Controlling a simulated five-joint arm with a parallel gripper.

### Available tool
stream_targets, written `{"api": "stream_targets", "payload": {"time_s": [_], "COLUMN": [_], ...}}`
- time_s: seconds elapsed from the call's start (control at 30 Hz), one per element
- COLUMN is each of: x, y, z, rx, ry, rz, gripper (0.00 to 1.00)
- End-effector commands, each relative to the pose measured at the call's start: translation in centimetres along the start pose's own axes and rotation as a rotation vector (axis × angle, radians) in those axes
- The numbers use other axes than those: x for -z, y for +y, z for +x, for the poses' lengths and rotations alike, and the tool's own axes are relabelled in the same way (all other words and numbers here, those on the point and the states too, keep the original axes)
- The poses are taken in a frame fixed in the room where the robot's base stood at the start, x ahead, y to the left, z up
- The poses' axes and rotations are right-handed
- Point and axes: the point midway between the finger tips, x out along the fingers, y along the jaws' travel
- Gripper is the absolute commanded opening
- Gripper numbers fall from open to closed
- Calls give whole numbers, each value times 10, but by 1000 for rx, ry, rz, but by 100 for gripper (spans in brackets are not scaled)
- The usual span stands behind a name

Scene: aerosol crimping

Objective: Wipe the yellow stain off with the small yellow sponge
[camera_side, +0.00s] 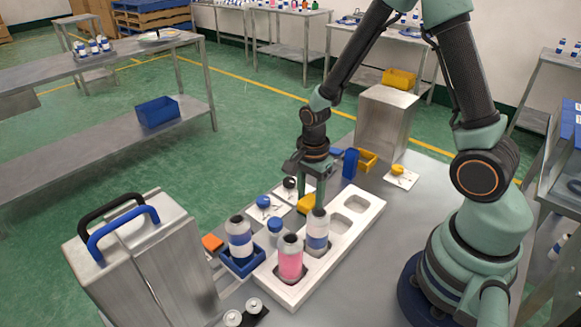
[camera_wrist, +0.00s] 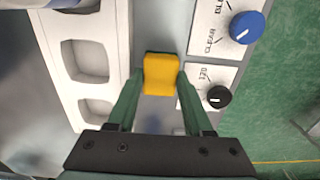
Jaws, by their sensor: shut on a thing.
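My gripper (camera_side: 311,188) points down just behind the white holder block, between it and the knob panels. In the wrist view my gripper (camera_wrist: 160,86) has its two green fingers shut on the small yellow sponge (camera_wrist: 161,72). The sponge (camera_side: 305,204) also shows in the side view, low near the grey bench top. I cannot tell whether it touches the bench. I see no yellow stain in either view; the sponge and fingers hide the surface beneath them.
The white holder block (camera_side: 347,230) stands close beside the sponge, with a pink bottle (camera_side: 290,259) and a blue-labelled bottle (camera_side: 317,232) in it. A blue knob (camera_wrist: 247,27) and a black knob (camera_wrist: 219,97) sit on the other side. A blue tray (camera_side: 243,266) holds another bottle.

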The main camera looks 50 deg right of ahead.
Motion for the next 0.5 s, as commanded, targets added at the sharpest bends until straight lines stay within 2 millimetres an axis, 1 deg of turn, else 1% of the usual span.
{"api": "stream_targets", "payload": {"time_s": [0.03, 0.3, 0.5], "x": [-6, -26, -26], "y": [4, 5, 4], "z": [2, 1, -2], "rx": [-12, -13, -11], "ry": [-1, 0, 0], "rz": [-8, -9, -5], "gripper": [6, 6, 6]}}
